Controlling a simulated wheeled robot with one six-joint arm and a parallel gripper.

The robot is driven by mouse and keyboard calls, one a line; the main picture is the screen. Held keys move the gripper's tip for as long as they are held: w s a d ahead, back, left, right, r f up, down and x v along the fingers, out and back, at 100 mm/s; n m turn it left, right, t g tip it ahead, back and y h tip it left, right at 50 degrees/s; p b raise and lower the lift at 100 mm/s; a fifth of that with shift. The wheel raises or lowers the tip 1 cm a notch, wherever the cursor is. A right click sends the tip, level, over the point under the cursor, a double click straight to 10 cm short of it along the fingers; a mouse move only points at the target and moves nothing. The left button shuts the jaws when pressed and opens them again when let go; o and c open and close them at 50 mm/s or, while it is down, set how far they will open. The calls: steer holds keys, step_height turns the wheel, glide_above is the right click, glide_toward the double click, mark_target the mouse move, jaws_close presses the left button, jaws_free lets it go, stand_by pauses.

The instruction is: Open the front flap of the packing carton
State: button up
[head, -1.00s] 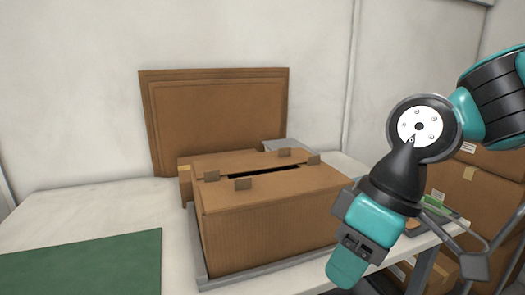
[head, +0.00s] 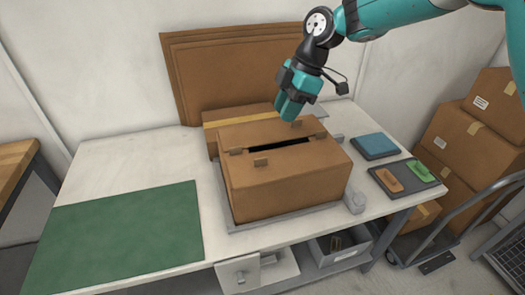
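The packing carton (head: 290,192) stands on a low grey tray in the middle of the white table. Its front flap (head: 290,160) lies folded down flat over the top, with small brown tabs (head: 260,161) near the slit. A dark narrow slit (head: 280,146) separates it from the rear flap (head: 262,132), which is also down. My gripper (head: 285,111) points downward over the rear part of the carton, beyond the slit. It looks to be above the rear flap, but the gap is unclear. Its fingers are seen from the side, so their opening is hidden.
A green mat (head: 120,235) covers the table's left front. Flat cardboard sheets (head: 230,75) lean on the wall behind. A blue pad (head: 375,145) and a dark tray (head: 408,175) with orange and green items lie right. Boxes (head: 470,140) are stacked beyond the table.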

steer(key=p+x, duration=0.3)
steer(key=x, duration=1.1)
steer(key=shift+s+f, duration=0.1)
steer(key=shift+f, duration=0.1)
jaws_close()
